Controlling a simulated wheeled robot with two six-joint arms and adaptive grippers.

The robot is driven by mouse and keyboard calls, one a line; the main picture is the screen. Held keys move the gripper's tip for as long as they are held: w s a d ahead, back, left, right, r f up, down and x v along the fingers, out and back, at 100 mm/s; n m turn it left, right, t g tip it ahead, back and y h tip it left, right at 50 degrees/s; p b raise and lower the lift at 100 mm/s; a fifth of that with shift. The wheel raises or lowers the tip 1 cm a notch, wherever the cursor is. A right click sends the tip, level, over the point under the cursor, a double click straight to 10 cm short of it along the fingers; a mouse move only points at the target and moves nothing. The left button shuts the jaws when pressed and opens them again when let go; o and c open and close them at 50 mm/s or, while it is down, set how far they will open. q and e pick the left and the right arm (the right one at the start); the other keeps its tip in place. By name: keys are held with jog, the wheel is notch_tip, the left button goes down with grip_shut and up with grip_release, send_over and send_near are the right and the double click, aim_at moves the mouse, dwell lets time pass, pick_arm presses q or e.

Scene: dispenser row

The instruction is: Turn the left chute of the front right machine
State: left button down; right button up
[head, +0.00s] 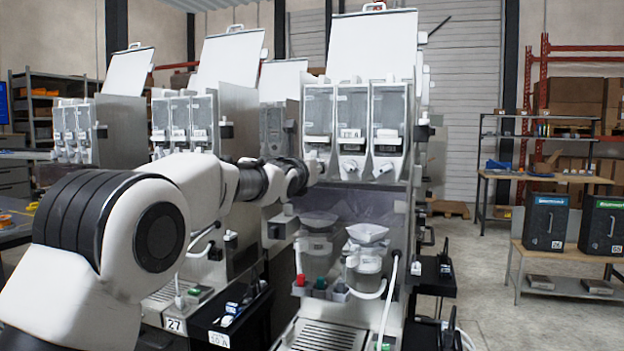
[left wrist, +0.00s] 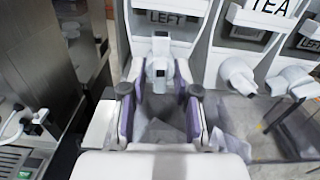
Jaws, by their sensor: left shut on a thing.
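The front right machine (head: 405,160) stands at the centre of the head view, with three clear canisters in a row. Its left chute (left wrist: 159,62) is a white spout with a greyish end, under the label LEFT in the left wrist view. My left gripper (left wrist: 160,88) has its purple-padded fingers on both sides of this chute and is shut on it. In the head view the left gripper (head: 312,172) is at the left canister's base, and the chute is hidden behind it. My right gripper is not in view.
The middle chute (head: 351,165) and right chute (head: 384,168) are close to the right. A white funnel (head: 367,233) and hoses are below. Another machine (head: 225,110) stands to the left. A bench with dark boxes (head: 545,222) is at right, with open floor between.

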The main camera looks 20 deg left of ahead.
pick_arm(q)
jog(key=shift+r+m, duration=0.1)
jog(key=shift+m, duration=0.3)
jog(key=c, duration=1.2)
grip_release()
jog(key=shift+w+d, duration=0.2)
jog(key=s, duration=1.2)
jog(key=shift+a+f+b, duration=0.2)
jog(key=shift+b, duration=0.1)
